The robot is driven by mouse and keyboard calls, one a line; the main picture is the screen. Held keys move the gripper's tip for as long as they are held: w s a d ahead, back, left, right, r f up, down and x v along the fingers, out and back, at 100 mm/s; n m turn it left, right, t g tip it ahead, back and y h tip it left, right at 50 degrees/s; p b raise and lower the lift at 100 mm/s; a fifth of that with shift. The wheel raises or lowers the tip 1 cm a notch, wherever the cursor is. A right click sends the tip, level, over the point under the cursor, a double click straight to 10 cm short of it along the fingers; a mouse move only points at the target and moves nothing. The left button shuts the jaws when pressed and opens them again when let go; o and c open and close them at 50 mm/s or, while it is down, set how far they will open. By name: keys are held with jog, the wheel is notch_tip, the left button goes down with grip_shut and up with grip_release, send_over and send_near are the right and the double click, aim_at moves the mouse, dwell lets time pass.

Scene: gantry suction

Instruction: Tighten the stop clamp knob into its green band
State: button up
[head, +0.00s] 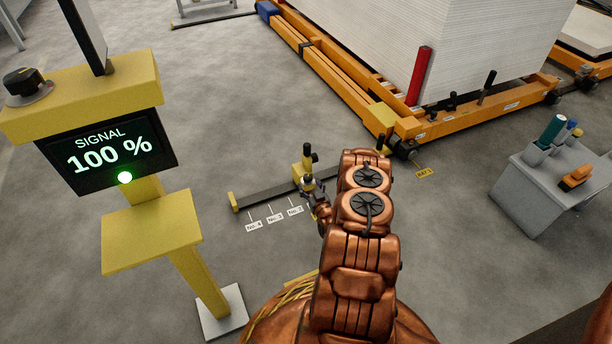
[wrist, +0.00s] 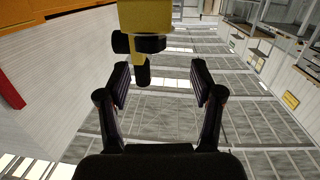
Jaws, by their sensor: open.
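The yellow stop clamp (head: 299,174) sits on a dark floor rail, with a black-topped upright post (head: 307,150) on it. In the wrist view the clamp's yellow body (wrist: 146,14) hangs in from the top edge. A black knob (wrist: 150,44) sticks out sideways there, and a black stub (wrist: 143,75) points down toward the left fingertip. My gripper (head: 317,197) is beside the clamp, partly hidden by my copper arm. In the wrist view my gripper (wrist: 160,76) is open, its fingers apart with nothing clamped between them. No green band can be made out.
The rail (head: 264,195) lies on the floor, with numbered tags (head: 274,220) before it. An orange gantry frame (head: 455,124) carrying a white stack stands behind. A signal stand (head: 92,150) reads 100 % at left. A grey tool stand (head: 535,195) is at right.

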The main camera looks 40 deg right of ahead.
aim_at(307, 176)
jog(key=shift+s+f+m+t+h, duration=0.3)
jog(key=shift+s+f+m+h, duration=0.15)
jog(key=shift+s, duration=0.4)
jog(key=shift+h, duration=0.25)
jog(key=b+x, duration=0.2)
jog(key=x, duration=0.4)
jog(key=shift+d+f+b, duration=0.1)
jog(key=shift+f+b, duration=0.05)
jog(key=shift+b, duration=0.25)
jog(key=shift+x, duration=0.8)
jog(key=c, duration=1.2)
jog(key=shift+o, duration=0.2)
